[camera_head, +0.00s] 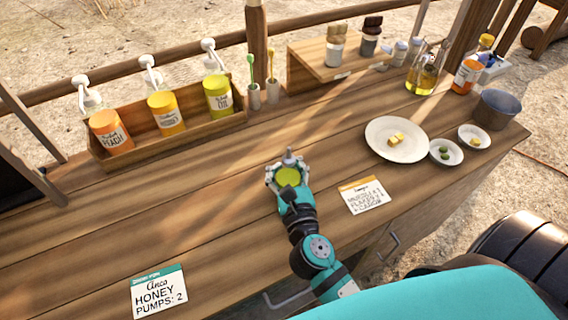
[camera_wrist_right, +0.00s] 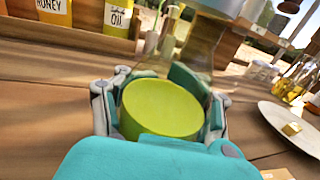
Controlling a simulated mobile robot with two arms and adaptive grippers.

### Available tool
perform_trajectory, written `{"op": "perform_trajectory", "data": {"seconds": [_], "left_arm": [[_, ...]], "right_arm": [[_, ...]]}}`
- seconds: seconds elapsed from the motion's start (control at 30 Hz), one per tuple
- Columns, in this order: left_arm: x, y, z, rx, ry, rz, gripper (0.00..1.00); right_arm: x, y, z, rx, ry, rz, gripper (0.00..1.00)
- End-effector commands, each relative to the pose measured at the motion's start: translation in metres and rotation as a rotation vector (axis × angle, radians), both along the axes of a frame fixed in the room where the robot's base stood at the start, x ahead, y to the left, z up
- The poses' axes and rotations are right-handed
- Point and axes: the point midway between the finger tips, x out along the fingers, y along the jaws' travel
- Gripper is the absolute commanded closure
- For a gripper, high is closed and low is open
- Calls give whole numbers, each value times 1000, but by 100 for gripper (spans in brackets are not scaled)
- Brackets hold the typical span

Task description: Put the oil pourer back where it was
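My right gripper (camera_head: 288,174) is above the middle of the wooden counter, its fingers closed around the sides of a clear glass vessel, which I take to be the oil pourer (camera_head: 289,177). Yellow-green content fills its lower part, and a grey spout points up from its top. In the right wrist view, the pourer (camera_wrist_right: 162,108) stands roughly upright between both fingers, its clear upper part rising out of the picture. I cannot tell whether its base touches the counter. My left gripper is not in view.
A wooden rack (camera_head: 180,140) with pump bottles and labelled jars stands at the back left. Glass bottles of golden oil (camera_head: 427,78), a white plate (camera_head: 380,148), small bowls and a dark pot (camera_head: 496,110) stand to the right.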

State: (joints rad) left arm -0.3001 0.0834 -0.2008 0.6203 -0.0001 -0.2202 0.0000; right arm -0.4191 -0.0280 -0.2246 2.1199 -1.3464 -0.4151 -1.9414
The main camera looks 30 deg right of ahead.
Motion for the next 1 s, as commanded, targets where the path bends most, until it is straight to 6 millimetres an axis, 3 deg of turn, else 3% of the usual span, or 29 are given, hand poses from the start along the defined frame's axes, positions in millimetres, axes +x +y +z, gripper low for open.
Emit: {"op": "perform_trajectory", "data": {"seconds": [0.03,0.27,0.6,0.77,1.0], "left_arm": [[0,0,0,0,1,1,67],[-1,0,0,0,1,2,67],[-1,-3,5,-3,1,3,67],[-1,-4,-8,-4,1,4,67],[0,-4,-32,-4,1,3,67]], "right_arm": [[0,0,0,-1,1,-1,61],[0,0,0,-1,0,0,31],[0,0,7,1,-1,0,31],[-24,5,-1,0,4,1,31],[-75,16,-3,1,4,1,31]]}}
